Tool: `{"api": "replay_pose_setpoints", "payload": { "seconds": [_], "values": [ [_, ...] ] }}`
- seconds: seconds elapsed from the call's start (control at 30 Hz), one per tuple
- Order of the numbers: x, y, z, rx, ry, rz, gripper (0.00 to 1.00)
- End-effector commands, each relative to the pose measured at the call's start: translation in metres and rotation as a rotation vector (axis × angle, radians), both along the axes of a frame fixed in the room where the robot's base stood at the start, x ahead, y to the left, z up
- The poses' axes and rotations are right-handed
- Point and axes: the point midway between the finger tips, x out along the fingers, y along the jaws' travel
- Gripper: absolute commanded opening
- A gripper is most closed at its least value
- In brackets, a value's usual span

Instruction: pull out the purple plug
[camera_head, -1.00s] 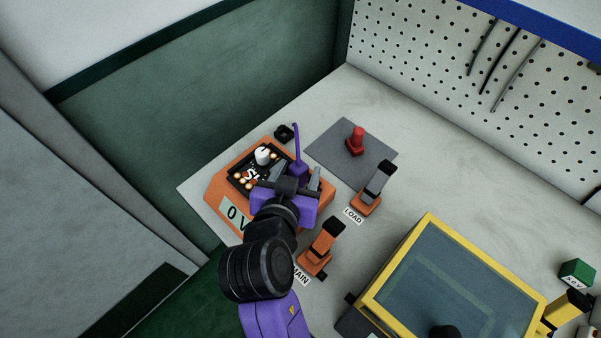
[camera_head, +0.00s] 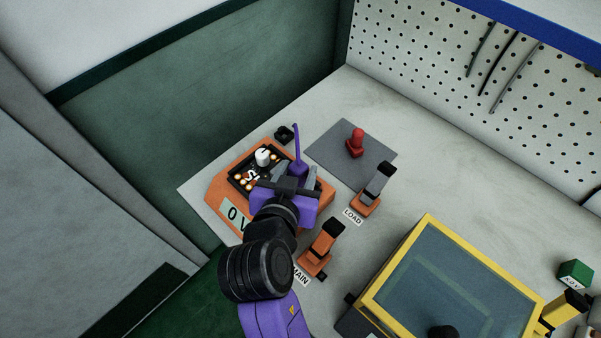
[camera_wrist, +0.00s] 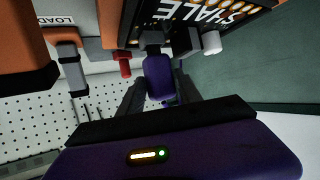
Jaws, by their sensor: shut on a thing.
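The purple plug (camera_head: 298,168) stands at the orange box (camera_head: 223,192), with its thin purple cord rising from it in the head view. In the wrist view the plug (camera_wrist: 158,76) sits between the two dark fingers of my gripper (camera_wrist: 159,86). My gripper (camera_head: 299,175) is shut on the plug. The plug's end lies close to a grey part on the box's face in the wrist view. I cannot tell how deep it is seated, and my gripper hides part of the box.
An orange LOAD switch (camera_head: 367,202) and an orange MAIN switch (camera_head: 316,259) stand to the right of the box. A white knob (camera_head: 263,155) is on its panel. A red part (camera_head: 356,142) stands on a grey mat (camera_head: 330,136). A yellow-framed unit (camera_head: 408,244) is at lower right.

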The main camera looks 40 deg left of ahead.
Motion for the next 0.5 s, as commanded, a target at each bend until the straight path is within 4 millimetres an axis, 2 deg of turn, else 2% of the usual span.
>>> {"api": "replay_pose_setpoints", "payload": {
  "seconds": [0.5],
  "values": [
    [0.0001,0.0001,0.0106,0.000,0.000,0.000,0.00]
  ]
}}
